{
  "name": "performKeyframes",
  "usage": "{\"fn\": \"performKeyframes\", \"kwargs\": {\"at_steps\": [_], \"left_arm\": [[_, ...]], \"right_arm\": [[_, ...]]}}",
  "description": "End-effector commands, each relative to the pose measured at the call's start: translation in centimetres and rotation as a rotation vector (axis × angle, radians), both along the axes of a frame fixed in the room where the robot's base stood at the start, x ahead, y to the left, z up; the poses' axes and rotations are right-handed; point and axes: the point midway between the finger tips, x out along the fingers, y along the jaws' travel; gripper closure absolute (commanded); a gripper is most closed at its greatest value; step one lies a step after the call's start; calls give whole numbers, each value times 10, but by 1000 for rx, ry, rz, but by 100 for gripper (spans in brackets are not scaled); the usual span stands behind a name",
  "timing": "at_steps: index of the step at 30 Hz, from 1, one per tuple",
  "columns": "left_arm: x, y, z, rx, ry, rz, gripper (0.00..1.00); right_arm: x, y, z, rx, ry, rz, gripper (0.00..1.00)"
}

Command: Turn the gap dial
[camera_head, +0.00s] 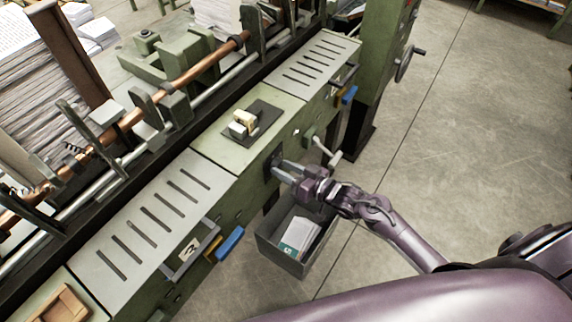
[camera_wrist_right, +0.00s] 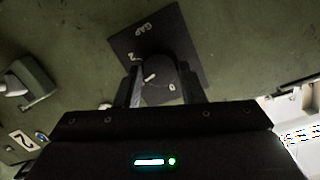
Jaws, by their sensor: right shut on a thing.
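The gap dial (camera_wrist_right: 160,85) is a round dark knob with a pale pointer mark. It sits on a black plate (camera_wrist_right: 192,40) lettered GAP, with numbers around the knob, on the machine's green front. My right gripper (camera_wrist_right: 166,92) is shut on the dial, one finger on each side of it in the wrist view. In the head view my right gripper (camera_head: 275,170) reaches the machine's front panel from the right, and the dial is mostly hidden by the fingers. My left gripper is not in view.
A grey bin (camera_head: 284,265) holding papers stands on the floor below the gripper. A crank handle (camera_head: 327,152) juts from the panel close to my right gripper. Blue handles (camera_head: 230,243) stick out along the front. The floor at right is clear.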

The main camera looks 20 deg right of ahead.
Motion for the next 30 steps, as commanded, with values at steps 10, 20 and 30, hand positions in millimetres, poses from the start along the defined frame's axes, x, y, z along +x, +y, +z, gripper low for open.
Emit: {"fn": "performKeyframes", "kwargs": {"at_steps": [10,20,30], "left_arm": [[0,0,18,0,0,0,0],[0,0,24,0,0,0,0],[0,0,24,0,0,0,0]], "right_arm": [[1,-1,1,206,162,-1,87],[1,-1,0,301,237,0,87],[1,-1,-1,316,249,0,87]]}}
